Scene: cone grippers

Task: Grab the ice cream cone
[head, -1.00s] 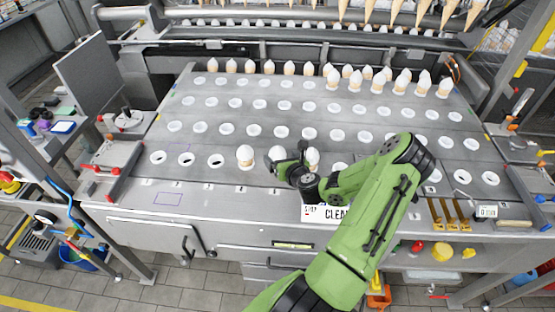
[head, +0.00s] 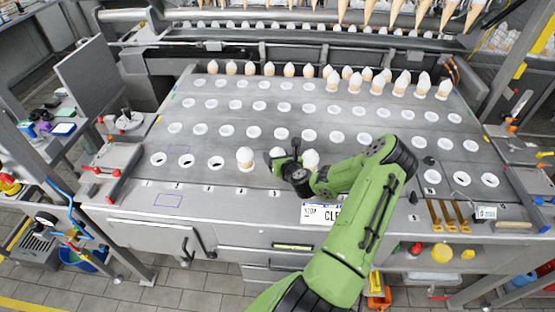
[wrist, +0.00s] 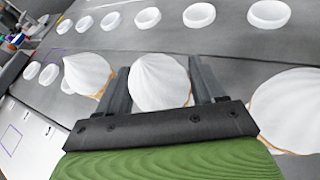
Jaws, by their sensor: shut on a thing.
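Three ice cream cones with white swirled tops stand in the front row of holes. My gripper (wrist: 162,88) is shut on the middle ice cream cone (wrist: 160,82), one finger on each side of its white top. In the head view the middle cone (head: 277,153) is partly hidden by my gripper (head: 289,165). The left cone (head: 245,158) and the right cone (head: 311,159) stand close beside it. In the wrist view the left cone (wrist: 90,76) is just outside one finger and the right cone (wrist: 288,110) is farther from the other. The held cone's lower part is hidden.
The grey work table (head: 300,92) has rows of empty white-rimmed holes. Several more cones (head: 404,84) stand along the back rows. A white sign (head: 322,214) is on the front edge. Brass tools (head: 452,214) lie at the right front.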

